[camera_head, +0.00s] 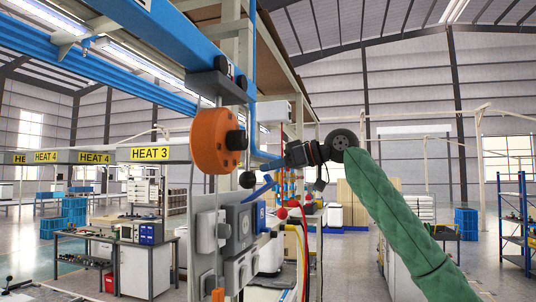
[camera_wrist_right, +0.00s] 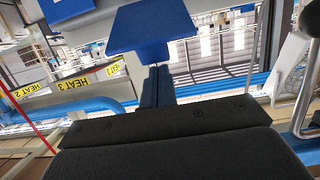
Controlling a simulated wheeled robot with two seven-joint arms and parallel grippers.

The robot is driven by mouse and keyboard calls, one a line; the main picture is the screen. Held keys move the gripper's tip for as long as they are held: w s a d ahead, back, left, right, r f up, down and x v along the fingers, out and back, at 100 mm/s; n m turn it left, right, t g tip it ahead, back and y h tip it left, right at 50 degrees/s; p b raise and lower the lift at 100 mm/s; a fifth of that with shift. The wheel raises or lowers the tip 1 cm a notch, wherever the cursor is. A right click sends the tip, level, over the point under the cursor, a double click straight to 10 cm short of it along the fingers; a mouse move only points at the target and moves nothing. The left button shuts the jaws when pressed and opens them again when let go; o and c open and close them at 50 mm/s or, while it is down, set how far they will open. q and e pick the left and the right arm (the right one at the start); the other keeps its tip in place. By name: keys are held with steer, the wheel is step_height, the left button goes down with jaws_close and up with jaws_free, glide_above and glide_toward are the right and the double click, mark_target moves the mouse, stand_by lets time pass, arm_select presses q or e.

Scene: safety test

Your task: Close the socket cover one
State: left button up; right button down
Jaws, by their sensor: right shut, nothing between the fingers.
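In the head view, a board with grey socket boxes (camera_head: 240,268) stands at the lower middle, seen at a steep angle. A small blue part (camera_head: 261,215), perhaps a socket cover, sticks out at its right side. I cannot tell which cover is cover one. My right gripper (camera_head: 270,158) is above and to the right of the boxes, at the end of my green-sleeved arm. In the right wrist view its dark blue fingers (camera_wrist_right: 158,74) are shut and empty. A flat blue plate (camera_wrist_right: 150,26) shows just beyond the tips; contact is unclear. My left gripper is out of view.
An orange round part (camera_head: 213,141) and a blue beam (camera_head: 170,40) are left of and above my gripper. A workbench (camera_head: 110,240) stands farther back at left.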

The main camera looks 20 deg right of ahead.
steer(key=shift+f, duration=0.15)
steer(key=shift+a+f, duration=0.15)
steer(key=shift+s+d, duration=0.1)
steer(key=shift+d, duration=0.1)
